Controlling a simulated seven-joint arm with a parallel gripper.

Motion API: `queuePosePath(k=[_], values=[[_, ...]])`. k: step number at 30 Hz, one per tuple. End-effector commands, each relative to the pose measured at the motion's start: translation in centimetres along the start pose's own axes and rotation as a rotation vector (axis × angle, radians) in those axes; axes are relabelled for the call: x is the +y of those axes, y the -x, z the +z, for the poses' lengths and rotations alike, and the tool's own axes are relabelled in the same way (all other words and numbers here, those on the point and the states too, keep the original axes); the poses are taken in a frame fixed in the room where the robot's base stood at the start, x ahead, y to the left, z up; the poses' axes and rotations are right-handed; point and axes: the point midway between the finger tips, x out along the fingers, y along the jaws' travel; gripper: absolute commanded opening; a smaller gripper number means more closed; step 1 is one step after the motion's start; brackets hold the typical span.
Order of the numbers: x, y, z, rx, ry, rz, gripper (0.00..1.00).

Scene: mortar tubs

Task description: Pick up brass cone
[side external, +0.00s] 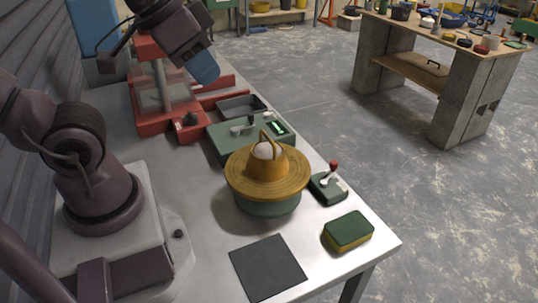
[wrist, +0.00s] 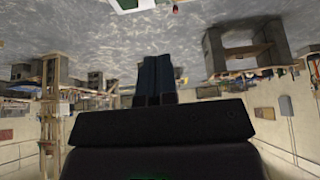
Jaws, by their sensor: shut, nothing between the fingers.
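The brass cone (side external: 266,170) is a yellow-brown cone with a wide round brim and a looped handle. It sits on a round green base (side external: 268,206) on the metal bench, and a pale rounded piece shows at its top. My gripper (side external: 204,68) is up at the back left of the side view, above the red-framed machine and well apart from the cone. In the wrist view its two dark blue fingers (wrist: 156,79) lie together with nothing between them. The cone is not recognisable in the wrist view.
Close around the cone are a green box with a display (side external: 229,142), a small lever box (side external: 328,188) and a green-yellow sponge (side external: 348,231). A dark flat mat (side external: 267,268) lies in front. A red-framed machine (side external: 160,106) and grey tray (side external: 241,107) stand behind.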

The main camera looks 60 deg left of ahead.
Motion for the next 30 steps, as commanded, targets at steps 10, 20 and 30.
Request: queuePosePath(k=[10, 20, 30], values=[[0.0, 0.0, 0.0, 0.0, 0.0, 0.0, 0.37], [0.2, -0.1, 0.0, -0.003, -0.011, 0.006, 0.42], [3.8, -6.6, 0.3, -0.346, -0.233, 0.028, 0.42]])
